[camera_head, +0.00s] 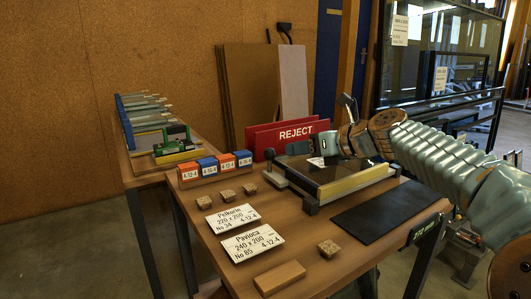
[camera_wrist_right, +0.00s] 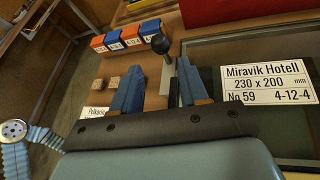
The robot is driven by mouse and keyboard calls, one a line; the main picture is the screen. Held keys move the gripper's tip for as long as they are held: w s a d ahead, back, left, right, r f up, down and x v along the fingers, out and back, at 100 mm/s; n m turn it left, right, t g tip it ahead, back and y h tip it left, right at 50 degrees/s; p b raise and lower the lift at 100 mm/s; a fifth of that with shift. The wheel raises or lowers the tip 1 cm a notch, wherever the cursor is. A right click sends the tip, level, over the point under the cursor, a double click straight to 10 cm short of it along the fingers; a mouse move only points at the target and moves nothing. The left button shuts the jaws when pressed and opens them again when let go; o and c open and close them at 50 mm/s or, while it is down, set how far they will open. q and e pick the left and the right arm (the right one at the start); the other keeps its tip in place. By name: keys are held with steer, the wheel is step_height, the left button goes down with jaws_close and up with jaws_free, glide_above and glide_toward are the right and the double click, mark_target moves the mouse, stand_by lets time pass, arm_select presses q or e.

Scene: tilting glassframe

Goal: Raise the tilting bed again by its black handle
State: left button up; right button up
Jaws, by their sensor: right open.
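The tilting bed (camera_head: 310,202) lies low and looks flat on the workbench, with a glazed frame (camera_head: 352,184) on it. Its black handle (camera_head: 270,155) stands up at the bed's left end with a ball knob on top. In the right wrist view the handle (camera_wrist_right: 160,44) stands just past the fingertips, in line with the gap between them. My right gripper (camera_head: 300,147) is open and empty, to the right of the handle in the head view; its blue fingers (camera_wrist_right: 158,88) show in the wrist view. My left gripper is out of view.
A red REJECT holder (camera_head: 290,134) stands behind the bed. Blue and orange blocks (camera_head: 215,168) line the bench's left edge. Small cork blocks (camera_head: 328,249) and label cards (camera_head: 252,243) lie in front. A black mat (camera_head: 378,211) lies at the right. A Miravik Hotell label (camera_wrist_right: 266,83) lies on the glass.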

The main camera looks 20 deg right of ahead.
mark_target(274, 153)
steer(key=x, duration=1.1)
steer(key=shift+w, duration=0.1)
steer(key=shift+f, duration=0.1)
jaws_close()
